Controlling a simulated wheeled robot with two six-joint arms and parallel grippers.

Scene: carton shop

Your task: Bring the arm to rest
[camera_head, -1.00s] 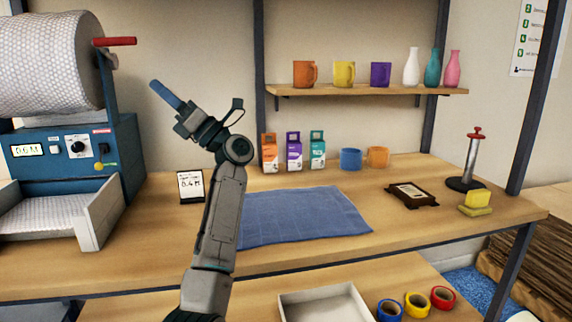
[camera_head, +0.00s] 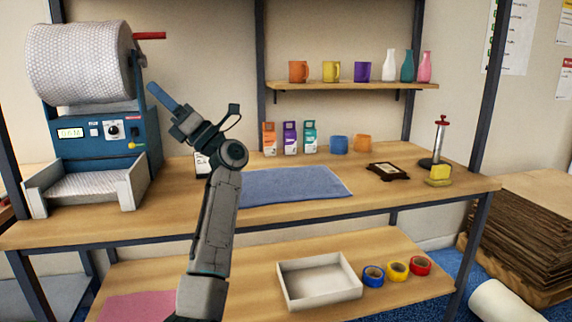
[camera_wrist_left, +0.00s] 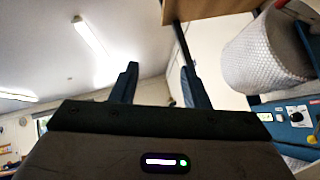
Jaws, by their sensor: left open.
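My left arm rises from the bottom of the head view, and its gripper (camera_head: 168,106) points up and to the left, in front of the wall beside the bubble-wrap machine. In the left wrist view the two fingers of the left gripper (camera_wrist_left: 160,85) stand apart with nothing between them, so it is open and empty. Behind them are the ceiling and wall. The arm hides part of the bench and most of a small label card (camera_head: 202,165). My right gripper is in neither view.
The bubble-wrap machine (camera_head: 105,140) stands left of the gripper; its roll also shows in the left wrist view (camera_wrist_left: 262,58). A blue mat (camera_head: 295,186) lies on the bench. Above is a shelf (camera_head: 350,87) with mugs and vases. Below are a white tray (camera_head: 318,298) and tape rolls (camera_head: 397,271).

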